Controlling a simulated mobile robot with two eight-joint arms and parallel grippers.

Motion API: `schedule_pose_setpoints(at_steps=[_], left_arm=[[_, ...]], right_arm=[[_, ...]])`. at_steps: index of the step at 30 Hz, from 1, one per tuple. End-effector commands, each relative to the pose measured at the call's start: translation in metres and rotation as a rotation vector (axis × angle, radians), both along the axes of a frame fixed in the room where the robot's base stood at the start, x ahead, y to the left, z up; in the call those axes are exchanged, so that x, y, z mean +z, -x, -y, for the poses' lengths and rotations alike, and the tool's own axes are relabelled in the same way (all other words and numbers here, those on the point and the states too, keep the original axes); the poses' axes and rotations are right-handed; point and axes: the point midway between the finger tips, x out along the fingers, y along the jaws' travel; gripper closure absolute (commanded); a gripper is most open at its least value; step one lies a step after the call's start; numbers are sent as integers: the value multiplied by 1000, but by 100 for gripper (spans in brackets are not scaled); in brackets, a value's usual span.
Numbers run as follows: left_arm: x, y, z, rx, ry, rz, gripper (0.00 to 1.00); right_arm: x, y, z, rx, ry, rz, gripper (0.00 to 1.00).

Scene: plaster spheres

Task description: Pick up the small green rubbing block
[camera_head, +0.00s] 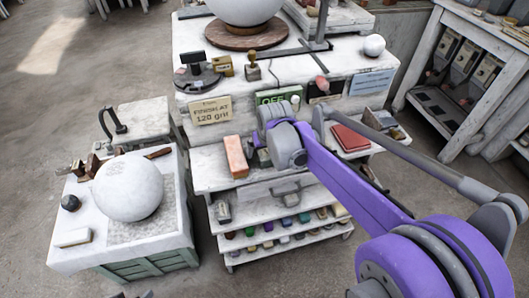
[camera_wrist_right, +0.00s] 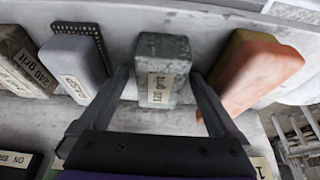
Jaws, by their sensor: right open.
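The small green block (camera_wrist_right: 163,70), mottled and worn with a 120 grit label, lies on a pale shelf in the right wrist view. My right gripper (camera_wrist_right: 159,77) is open, one finger on each side of the block, with a gap on both sides. I cannot tell its exact height over the shelf. In the head view my right gripper (camera_head: 268,150) is over the middle shelf and its wrist hides most of the block. My left gripper is not in view.
An orange block (camera_wrist_right: 258,68) stands close right of the right finger. A grey block (camera_wrist_right: 75,65) and a dark 240 grit block (camera_wrist_right: 22,62) lie to the left. A red box (camera_head: 349,138) is on the same shelf. A plaster sphere (camera_head: 128,188) rests on the left bench.

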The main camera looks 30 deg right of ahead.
Motion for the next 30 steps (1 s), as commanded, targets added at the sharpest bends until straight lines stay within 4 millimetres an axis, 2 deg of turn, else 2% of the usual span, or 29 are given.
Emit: schedule_pose_setpoints(at_steps=[2,15,18,30], left_arm=[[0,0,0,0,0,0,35],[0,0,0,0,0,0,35],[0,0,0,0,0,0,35],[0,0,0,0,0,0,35]], right_arm=[[0,0,0,0,0,0,6],[0,0,0,0,0,0,85],[1,0,0,0,0,0,100],[3,0,0,0,0,1,100]])
